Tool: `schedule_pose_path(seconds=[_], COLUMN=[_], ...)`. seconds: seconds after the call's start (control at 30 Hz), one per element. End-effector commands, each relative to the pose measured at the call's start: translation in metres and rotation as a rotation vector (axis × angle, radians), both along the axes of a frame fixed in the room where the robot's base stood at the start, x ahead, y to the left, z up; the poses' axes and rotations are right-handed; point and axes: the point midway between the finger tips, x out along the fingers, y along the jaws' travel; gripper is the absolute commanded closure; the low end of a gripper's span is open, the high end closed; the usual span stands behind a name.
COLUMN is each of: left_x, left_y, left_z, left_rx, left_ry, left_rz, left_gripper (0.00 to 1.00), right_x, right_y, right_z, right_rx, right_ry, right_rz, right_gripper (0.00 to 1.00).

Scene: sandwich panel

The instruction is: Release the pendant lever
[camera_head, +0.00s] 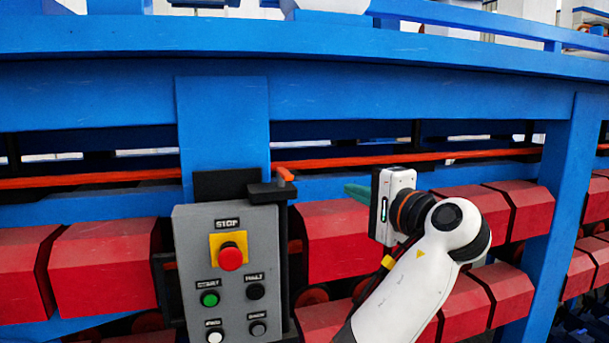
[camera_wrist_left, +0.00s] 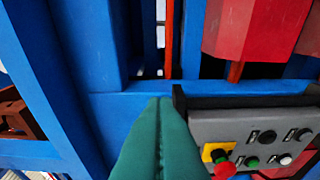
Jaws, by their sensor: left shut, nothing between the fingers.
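The grey pendant box (camera_head: 225,270) hangs on a blue post, with a red stop button (camera_head: 231,257) on a yellow plate and several smaller buttons. At its top right corner is a black block with a short orange-tipped lever (camera_head: 286,175). My left gripper (camera_head: 356,193) has green fingers, shut and empty, right of the lever and apart from it in the picture. In the left wrist view the closed fingers (camera_wrist_left: 161,105) point towards a blue beam beside the pendant box (camera_wrist_left: 225,123). The lever is not clearly visible there. My right gripper is not in view.
A blue frame beam (camera_head: 380,95) runs across above. A long orange rail (camera_head: 100,178) passes behind the pendant. Rows of red blocks (camera_head: 105,270) lie behind and on both sides. A blue upright (camera_head: 555,200) stands at the right.

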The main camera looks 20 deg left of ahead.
Motion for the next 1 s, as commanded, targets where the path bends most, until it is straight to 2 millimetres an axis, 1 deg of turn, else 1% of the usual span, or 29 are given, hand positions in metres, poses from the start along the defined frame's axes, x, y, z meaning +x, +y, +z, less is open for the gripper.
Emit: schedule_pose_path(seconds=[0.03, 0.1, 0.37, 0.53, 0.67, 0.9, 1.0], left_x=[-0.005, -0.007, -0.007, 0.001, 0.015, 0.05, 0.062], left_y=[0.0, 0.0, 0.0, 0.008, 0.025, 0.064, 0.08], left_z=[0.007, 0.011, 0.01, 0.012, 0.013, 0.015, 0.014], left_rx=[-0.001, -0.001, -0.001, 0.0, 0.001, 0.001, 0.001], left_ry=[-0.011, -0.016, -0.014, -0.012, -0.01, -0.009, -0.01], left_rz=[0.009, 0.014, 0.013, 0.015, 0.017, 0.017, 0.015], left_gripper=[1.0, 1.0, 1.0, 1.0, 1.0, 1.0, 1.0], right_x=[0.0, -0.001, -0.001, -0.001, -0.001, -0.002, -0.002], right_y=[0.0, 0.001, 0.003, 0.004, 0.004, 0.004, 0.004], right_z=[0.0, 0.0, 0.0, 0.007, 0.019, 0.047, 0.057], right_rx=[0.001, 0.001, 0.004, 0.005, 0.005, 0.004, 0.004], right_ry=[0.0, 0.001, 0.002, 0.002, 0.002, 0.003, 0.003], right_rz=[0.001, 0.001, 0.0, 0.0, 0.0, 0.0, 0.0], right_gripper=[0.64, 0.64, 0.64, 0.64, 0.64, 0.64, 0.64])
